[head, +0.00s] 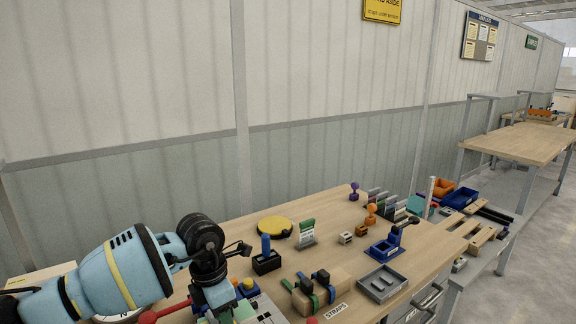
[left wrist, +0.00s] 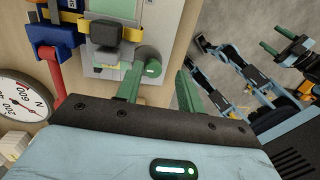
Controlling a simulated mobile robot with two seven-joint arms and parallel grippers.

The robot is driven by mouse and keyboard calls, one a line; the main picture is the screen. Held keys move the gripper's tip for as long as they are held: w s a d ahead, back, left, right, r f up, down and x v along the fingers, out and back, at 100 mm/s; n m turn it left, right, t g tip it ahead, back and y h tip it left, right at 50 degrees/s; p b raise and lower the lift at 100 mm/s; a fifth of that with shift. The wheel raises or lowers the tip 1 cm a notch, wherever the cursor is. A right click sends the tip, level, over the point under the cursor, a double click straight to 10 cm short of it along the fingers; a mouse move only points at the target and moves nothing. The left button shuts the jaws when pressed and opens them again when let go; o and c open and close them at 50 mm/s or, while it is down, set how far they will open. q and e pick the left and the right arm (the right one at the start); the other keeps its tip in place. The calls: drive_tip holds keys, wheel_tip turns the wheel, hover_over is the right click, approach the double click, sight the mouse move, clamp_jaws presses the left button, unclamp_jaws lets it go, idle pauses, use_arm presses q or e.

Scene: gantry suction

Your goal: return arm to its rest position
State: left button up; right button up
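My left arm (head: 110,275) reaches in from the left in the head view, with its hand over the near left of the bench. Its fingertips cannot be made out there. In the left wrist view the two green fingers of my left gripper (left wrist: 158,86) are apart with nothing between them.
A red lever with a blue part (left wrist: 52,52) and a round dial (left wrist: 20,100) lie beside the panel. The wooden bench (head: 340,255) also bears a yellow disc (head: 273,226), a grey tray (head: 381,283), a blue holder (head: 384,248) and strapped blocks. A wall stands behind it.

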use_arm(q)
drive_tip(key=s+d+f+n+t+h, duration=0.1)
drive_tip(key=s+d+n+h, duration=0.5)
drive_tip(key=d+h, duration=0.35)
drive_tip(key=s+d+n+h, duration=0.5)
drive_tip(key=s+d+h, duration=0.2)
drive_tip(key=d+h, duration=0.25)
drive_tip(key=s+a+f+n+t+y, duration=0.1)
drive_tip(key=a+f+n+t+y, duration=1.25)
drive_tip(key=n, duration=1.15)
drive_tip(key=s+a+f+n+g+y, duration=0.2)
drive_tip(key=s+a+f+n, duration=0.2)
drive_tip(key=s, duration=0.5)
drive_tip(key=s+a+f+n+g+y, duration=0.3)
drive_tip(key=s+a+f+n, duration=0.2)
drive_tip(key=s+a+f, duration=0.3)
wheel_tip(320, 180, down, 2)
drive_tip(key=shift+s+a+f, duration=0.2)
drive_tip(key=shift+s+a, duration=0.1)
drive_tip(key=shift+s, duration=0.65)
use_arm(e)
drive_tip(key=shift+w, duration=0.45)
